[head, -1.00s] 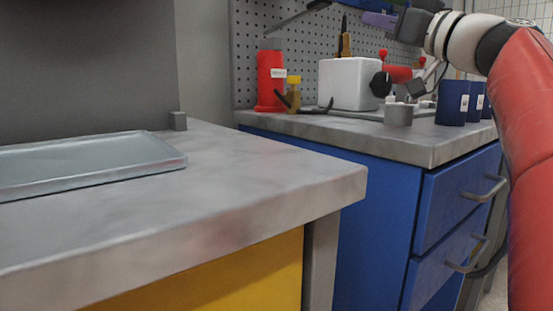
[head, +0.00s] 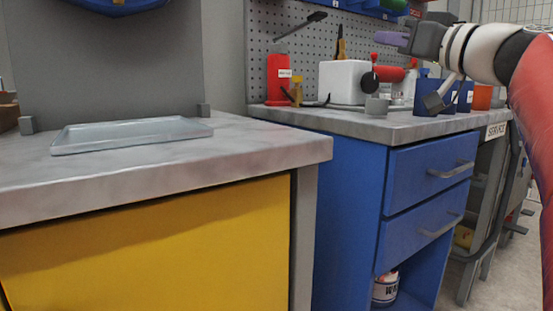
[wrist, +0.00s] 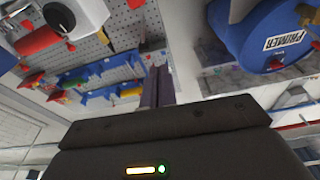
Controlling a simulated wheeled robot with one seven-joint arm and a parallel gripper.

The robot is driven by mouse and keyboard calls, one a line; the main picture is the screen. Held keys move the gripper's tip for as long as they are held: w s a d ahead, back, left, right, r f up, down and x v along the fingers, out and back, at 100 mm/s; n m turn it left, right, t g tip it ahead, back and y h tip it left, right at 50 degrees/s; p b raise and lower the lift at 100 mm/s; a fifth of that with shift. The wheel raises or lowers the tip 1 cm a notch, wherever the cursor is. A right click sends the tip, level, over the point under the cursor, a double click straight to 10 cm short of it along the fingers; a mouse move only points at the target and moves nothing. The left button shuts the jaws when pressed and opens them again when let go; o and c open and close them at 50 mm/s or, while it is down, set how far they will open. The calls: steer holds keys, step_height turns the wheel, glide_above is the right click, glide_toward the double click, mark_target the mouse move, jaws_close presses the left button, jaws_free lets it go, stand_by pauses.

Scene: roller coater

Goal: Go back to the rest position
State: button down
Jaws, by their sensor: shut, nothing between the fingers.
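My gripper (head: 391,38) is at the upper right of the head view, raised in the air in front of the pegboard and above the blue cabinet's worktop. Its purple fingers point left. In the wrist view the two fingers (wrist: 156,86) lie close together, shut and empty. My red and white arm runs down the right edge of the head view.
The blue cabinet's worktop (head: 400,128) holds a red bottle (head: 279,78), a white box-shaped device (head: 341,82) and blue containers (head: 428,92). A shallow tray (head: 131,134) lies on the yellow cabinet's worktop at left. A blue primer container (wrist: 262,38) shows in the wrist view.

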steer(key=s+a+f+m+g+h, duration=0.1)
steer(key=s+a+f+g+h, duration=0.15)
steer(key=f, duration=0.65)
steer(key=s+a+f+m+g+h, duration=0.1)
steer(key=s+a+f+m+g, duration=0.15)
steer(key=f, duration=0.65)
steer(key=s+a+f+m+g+h, duration=0.1)
steer(key=s+a+f+g+h, duration=0.15)
steer(key=f, duration=0.65)
steer(key=s+d+f+m+g+h, duration=0.1)
steer(key=s+d+f+g+h, duration=0.1)
steer(key=s+f, duration=0.75)
steer(key=s+d+f+g+h, duration=0.1)
steer(key=s+f+g+h, duration=0.15)
steer(key=s+f, duration=0.7)
steer(key=w+r+p, duration=0.3)
steer(key=r+p, duration=0.5)
steer(key=p, duration=0.4)
steer(key=shift+d+r+t+p, duration=0.25)
steer(key=shift+r+t+p, duration=0.05)
steer(key=shift+p, duration=0.1)
steer(key=shift+w+h, duration=0.1)
steer(key=shift+h, duration=0.15)
